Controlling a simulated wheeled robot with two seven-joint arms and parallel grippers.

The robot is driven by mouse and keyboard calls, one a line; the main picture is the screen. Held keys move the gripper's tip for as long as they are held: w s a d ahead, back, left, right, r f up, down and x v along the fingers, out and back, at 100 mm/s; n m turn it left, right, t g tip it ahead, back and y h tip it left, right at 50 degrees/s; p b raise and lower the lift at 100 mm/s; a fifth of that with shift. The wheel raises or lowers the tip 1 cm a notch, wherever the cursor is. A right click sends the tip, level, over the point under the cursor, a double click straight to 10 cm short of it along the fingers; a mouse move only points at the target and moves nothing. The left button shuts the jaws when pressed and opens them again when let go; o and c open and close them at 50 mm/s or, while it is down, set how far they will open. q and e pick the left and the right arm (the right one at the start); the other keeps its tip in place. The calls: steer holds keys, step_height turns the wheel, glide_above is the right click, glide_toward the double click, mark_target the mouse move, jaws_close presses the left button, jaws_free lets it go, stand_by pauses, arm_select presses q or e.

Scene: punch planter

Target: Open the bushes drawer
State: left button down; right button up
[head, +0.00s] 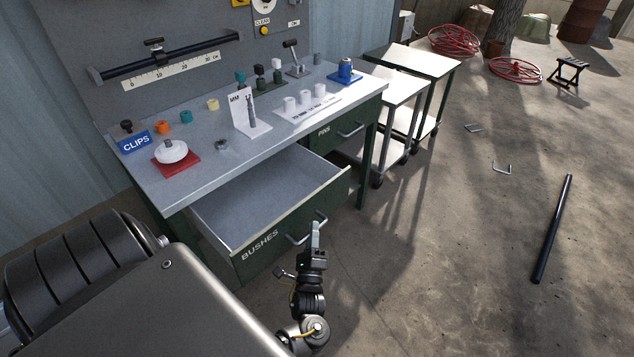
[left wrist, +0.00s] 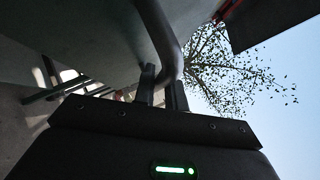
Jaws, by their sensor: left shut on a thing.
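The bushes drawer (head: 262,212) is a dark green drawer with a white BUSHES label on its front. It is pulled well out from under the workbench, and the part of its grey inside that shows is empty. Its metal bar handle (head: 296,240) is on the front. My left gripper (head: 316,232) is at the right end of this handle, shut on it. In the left wrist view the curved handle (left wrist: 162,38) runs down between the two fingers of my left gripper (left wrist: 162,85). My right gripper is in neither view.
The workbench (head: 190,188) carries clips, coloured rings, white cups and a blue can. A closed PINS drawer (head: 338,132) is to the right. A dark pole (head: 552,230) lies on open ground at right.

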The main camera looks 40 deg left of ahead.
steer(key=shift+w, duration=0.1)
arm_select(q)
steer(key=c, duration=1.5)
jaws_free()
steer(key=shift+o, duration=0.2)
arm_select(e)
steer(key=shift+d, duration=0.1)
arm_select(q)
steer(key=shift+s+d, duration=0.1)
